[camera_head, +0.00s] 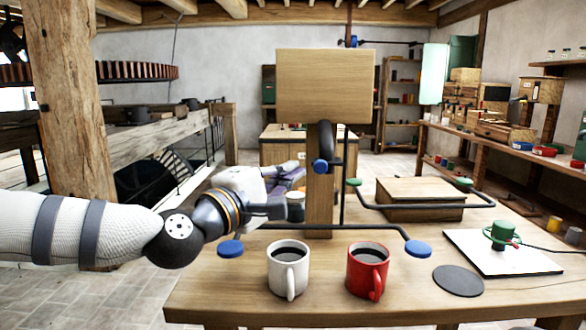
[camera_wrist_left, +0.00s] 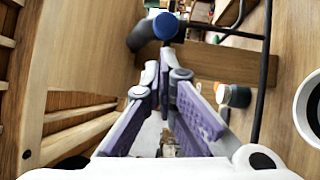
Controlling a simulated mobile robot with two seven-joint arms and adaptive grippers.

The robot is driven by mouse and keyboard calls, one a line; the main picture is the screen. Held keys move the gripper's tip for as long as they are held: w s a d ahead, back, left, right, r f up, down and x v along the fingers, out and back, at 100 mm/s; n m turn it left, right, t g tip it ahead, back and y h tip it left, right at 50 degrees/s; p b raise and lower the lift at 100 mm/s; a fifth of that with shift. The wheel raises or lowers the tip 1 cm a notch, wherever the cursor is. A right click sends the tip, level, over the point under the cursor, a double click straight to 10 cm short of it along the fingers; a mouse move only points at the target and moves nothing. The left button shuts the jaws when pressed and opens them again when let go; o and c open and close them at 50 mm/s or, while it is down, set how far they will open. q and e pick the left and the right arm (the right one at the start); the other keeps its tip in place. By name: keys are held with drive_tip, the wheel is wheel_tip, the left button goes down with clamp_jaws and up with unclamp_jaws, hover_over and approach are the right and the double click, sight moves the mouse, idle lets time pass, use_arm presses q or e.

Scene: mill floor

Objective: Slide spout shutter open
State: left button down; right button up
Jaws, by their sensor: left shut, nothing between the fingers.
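A pale wooden box (camera_head: 325,85) stands on a wooden post (camera_head: 318,215) at the table's middle. A dark curved piece with a blue round end (camera_head: 320,166) hangs under the box; a dark curved piece with a blue end (camera_wrist_left: 166,26) also shows at the top of the left wrist view. I cannot tell which part is the shutter. My right gripper is out of view.
A white mug (camera_head: 289,270) and a red mug (camera_head: 367,270), both with dark liquid, stand in front of the post. A dark bent rod with blue ends (camera_head: 418,249) runs behind them. A dark disc (camera_head: 458,281) and white board (camera_head: 500,254) lie right. A wooden box (camera_head: 412,200) stands behind.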

sight(324, 169)
use_arm(q)
drive_tip(key=shift+w+d, duration=0.1)
drive_tip(key=shift+d, duration=0.4)
drive_tip(key=d, duration=0.4)
drive_tip(key=shift+d, duration=0.4)
drive_tip(key=shift+a, duration=0.1)
